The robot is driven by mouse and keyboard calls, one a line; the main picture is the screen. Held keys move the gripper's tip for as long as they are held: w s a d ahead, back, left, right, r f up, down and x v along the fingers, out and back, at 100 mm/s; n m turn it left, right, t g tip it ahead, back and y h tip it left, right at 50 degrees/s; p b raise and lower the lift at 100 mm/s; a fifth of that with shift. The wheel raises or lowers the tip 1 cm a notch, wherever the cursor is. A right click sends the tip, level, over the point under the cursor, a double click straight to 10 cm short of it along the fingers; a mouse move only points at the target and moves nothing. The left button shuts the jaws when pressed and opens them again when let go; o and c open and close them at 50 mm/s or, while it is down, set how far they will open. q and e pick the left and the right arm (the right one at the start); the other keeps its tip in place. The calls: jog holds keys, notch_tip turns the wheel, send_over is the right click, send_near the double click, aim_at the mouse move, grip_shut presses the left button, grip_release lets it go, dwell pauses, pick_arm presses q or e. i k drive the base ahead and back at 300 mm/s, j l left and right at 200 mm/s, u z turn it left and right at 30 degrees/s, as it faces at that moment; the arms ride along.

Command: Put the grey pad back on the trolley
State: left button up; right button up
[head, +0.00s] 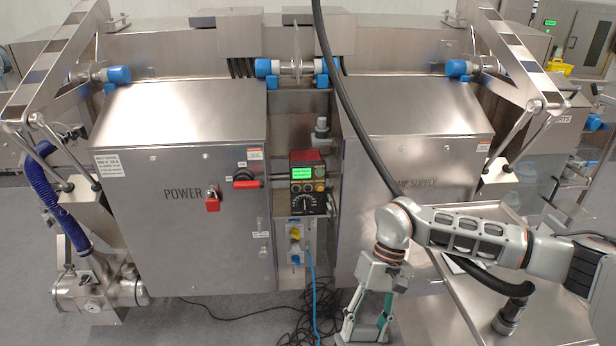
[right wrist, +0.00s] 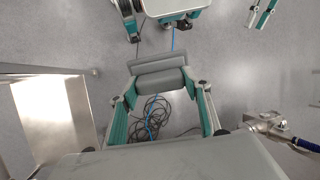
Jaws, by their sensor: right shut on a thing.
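My right gripper (right wrist: 160,92) is shut on the grey pad (right wrist: 160,79), which lies across between its two teal fingertips in the right wrist view. The pad is held above the grey floor. The steel trolley (head: 530,322) stands at the lower right, partly behind my right arm. It also shows at the left of the wrist view (right wrist: 28,112). My left gripper (right wrist: 260,16) hangs empty, fingers apart, at the top right of the wrist view.
Steel machine cabinets (head: 180,240) stand across the front, with a control box (head: 308,185) between them. Black and blue cables (right wrist: 152,118) lie coiled on the floor below the pad. A thick black hose (head: 375,150) hangs down and passes behind my right arm towards the trolley.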

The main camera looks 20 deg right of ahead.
aim_at(538, 282)
jog(key=k+l, duration=0.3)
jog(key=l, duration=0.15)
jog(key=k+l, duration=0.25)
jog(key=l, duration=0.15)
jog(key=k+l+z, duration=0.1)
jog(key=k+l, duration=0.2)
jog(key=l, duration=0.15)
jog(key=k+l, duration=0.1)
jog(key=l, duration=1.45)
jog(key=k+z, duration=0.05)
